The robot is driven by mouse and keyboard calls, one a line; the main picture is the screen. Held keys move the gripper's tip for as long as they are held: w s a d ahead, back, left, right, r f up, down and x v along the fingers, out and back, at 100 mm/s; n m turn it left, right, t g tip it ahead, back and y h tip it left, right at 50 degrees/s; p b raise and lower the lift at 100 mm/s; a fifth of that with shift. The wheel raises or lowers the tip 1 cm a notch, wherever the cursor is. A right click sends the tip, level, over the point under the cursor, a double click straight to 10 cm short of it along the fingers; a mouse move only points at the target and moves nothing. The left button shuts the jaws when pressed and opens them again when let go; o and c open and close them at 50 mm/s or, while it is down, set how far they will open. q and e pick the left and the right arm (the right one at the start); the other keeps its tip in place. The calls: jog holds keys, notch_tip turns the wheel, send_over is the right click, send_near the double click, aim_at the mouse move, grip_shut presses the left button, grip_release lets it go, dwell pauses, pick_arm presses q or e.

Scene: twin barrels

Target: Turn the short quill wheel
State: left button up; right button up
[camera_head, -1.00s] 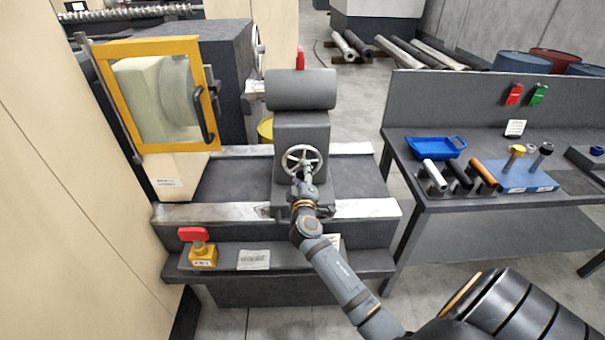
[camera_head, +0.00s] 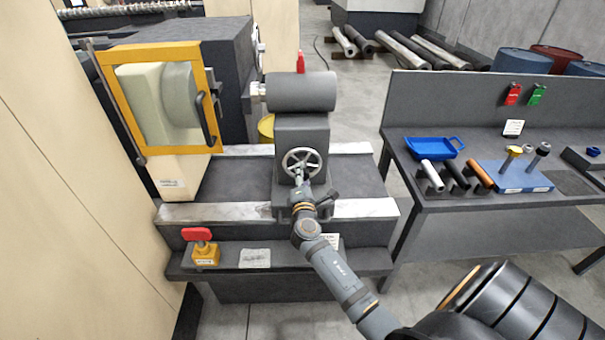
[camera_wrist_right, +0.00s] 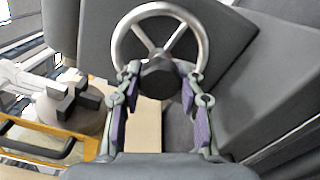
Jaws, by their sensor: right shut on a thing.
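The quill wheel (camera_head: 302,161) is a silver handwheel with spokes on the front of the grey tailstock (camera_head: 302,130), below a horizontal grey barrel (camera_head: 301,92). A short pale quill end (camera_head: 258,90) sticks out of the barrel's left side. My right gripper (camera_head: 300,174) is at the lower part of the wheel. The lower rim is hidden there. My left gripper is not in view.
A yellow-framed door (camera_head: 150,47) with a black handle stands at left. A red-topped yellow box (camera_head: 204,250) sits on the front ledge. A workbench (camera_head: 440,197) at right holds a blue tray (camera_head: 433,147) and several rods. A dark lever (camera_head: 328,196) is right of my gripper.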

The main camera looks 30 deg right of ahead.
jog(key=shift+n+p, duration=0.3)
jog(key=shift+n, duration=0.8)
jog(key=shift+f, duration=0.1)
jog(key=o, duration=1.2)
jog(key=v, duration=1.2)
jog(key=shift+s, duration=0.1)
